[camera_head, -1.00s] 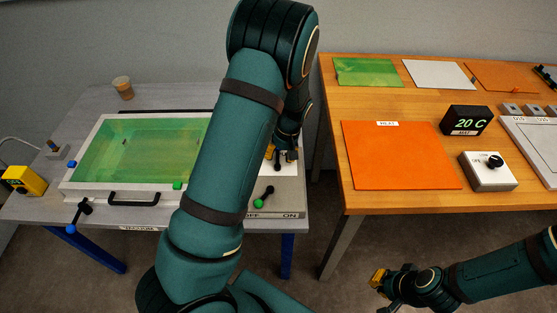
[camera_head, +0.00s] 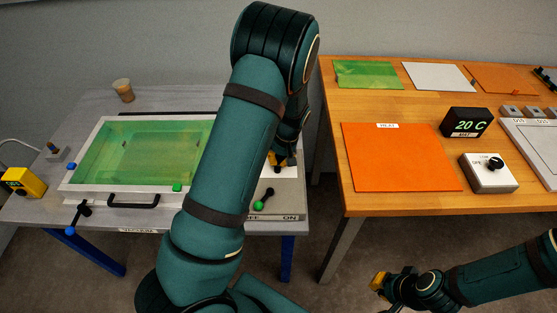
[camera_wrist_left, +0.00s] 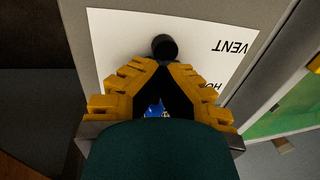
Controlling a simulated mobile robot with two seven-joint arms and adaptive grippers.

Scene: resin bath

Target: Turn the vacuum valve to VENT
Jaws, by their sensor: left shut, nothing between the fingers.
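The valve's white label plate (camera_wrist_left: 120,50) lies under my left gripper in the left wrist view, with the word VENT (camera_wrist_left: 229,47) upside down at upper right and a second word partly hidden by a finger. A round black knob (camera_wrist_left: 164,46) stands over the plate, just beyond the fingertips; I cannot tell if they touch it. My left gripper (camera_wrist_left: 165,66) is shut and empty. A small blue part (camera_wrist_left: 155,109) shows between its fingers, mostly hidden. In the head view my left gripper (camera_head: 279,160) is low over the grey bench's right end, and my arm hides most of the valve.
A green resin bath (camera_head: 140,150) fills the grey bench's left. A green-knobbed lever (camera_head: 260,206) by an ON label stands close in front of the left gripper. A wooden table (camera_head: 370,205) is at right. My right gripper (camera_head: 380,287) is low, before that table.

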